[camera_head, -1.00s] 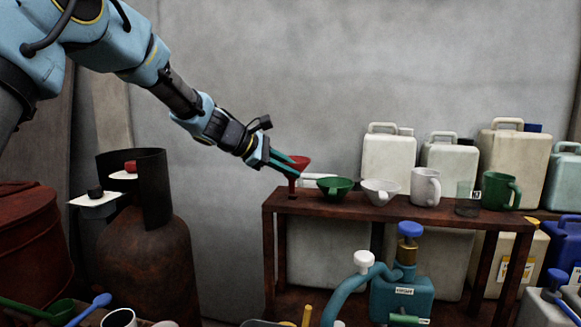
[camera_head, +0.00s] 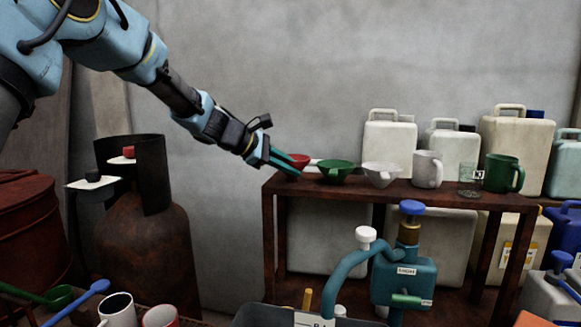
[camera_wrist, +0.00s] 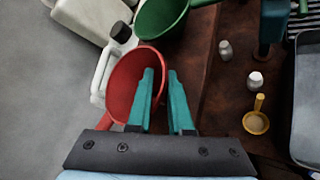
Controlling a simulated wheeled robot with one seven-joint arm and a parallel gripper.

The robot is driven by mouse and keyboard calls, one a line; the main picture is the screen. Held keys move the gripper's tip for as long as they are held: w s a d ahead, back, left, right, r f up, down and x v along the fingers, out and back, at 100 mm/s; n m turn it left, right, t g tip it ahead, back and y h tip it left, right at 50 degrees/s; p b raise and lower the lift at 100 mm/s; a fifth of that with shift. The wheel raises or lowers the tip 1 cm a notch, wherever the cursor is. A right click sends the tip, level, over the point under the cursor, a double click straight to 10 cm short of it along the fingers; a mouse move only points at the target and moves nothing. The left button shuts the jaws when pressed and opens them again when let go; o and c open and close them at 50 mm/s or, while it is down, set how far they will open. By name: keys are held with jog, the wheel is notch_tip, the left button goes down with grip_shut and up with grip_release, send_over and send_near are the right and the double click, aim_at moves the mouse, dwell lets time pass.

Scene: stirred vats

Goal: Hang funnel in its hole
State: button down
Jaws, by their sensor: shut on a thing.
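The red funnel (camera_head: 296,160) is at the left end of the brown wooden rack (camera_head: 400,188), its bowl about level with the funnels beside it. Its spout is hidden, so I cannot tell whether it is in a hole. My gripper (camera_head: 284,164) is shut on the red funnel, reaching down from the upper left. In the wrist view the teal fingers (camera_wrist: 162,74) overlap the right side of the red bowl (camera_wrist: 122,82); the exact grip point is hard to see.
A green funnel (camera_head: 335,170) and a white funnel (camera_head: 382,173) sit just right on the rack, followed by a white mug (camera_head: 427,168), a glass (camera_head: 470,180) and a green mug (camera_head: 502,173). Pale canisters (camera_head: 390,145) stand behind. A teal pump (camera_head: 403,285) is in front.

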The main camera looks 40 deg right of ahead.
jog(key=shift+f+b, duration=0.4)
jog(key=shift+b, duration=0.05)
dwell(0.6)
jog(key=c, duration=0.7)
grip_release()
jog(key=shift+c, duration=0.2)
jog(key=b+v, duration=0.3)
jog(key=v, duration=0.8)
jog(key=w+a+f+m+t+y, duration=0.1)
jog(key=w+a+f+y, duration=0.1)
jog(key=a+f, duration=0.55)
jog(key=w+a+f+t+y, duration=0.2)
jog(key=a+f, duration=0.2)
jog(key=a, duration=0.6)
jog(key=w+a+f+m+t+y, duration=0.1)
jog(key=a+f+y, duration=0.1)
jog(key=a+f, duration=0.5)
jog(key=s+a+f+m+y, duration=0.1)
jog(key=s+a+f, duration=0.1)
jog(key=a, duration=0.6)
jog(key=s+a+f+m+y, duration=0.2)
jog(key=s+a, duration=0.1)
jog(key=a, duration=0.5)
jog(key=s+a+f+m+t+y, duration=0.1)
jog(key=s+a+f+y, duration=0.1)
jog(key=a, duration=0.6)
jog(key=shift+s+a+m, duration=0.4)
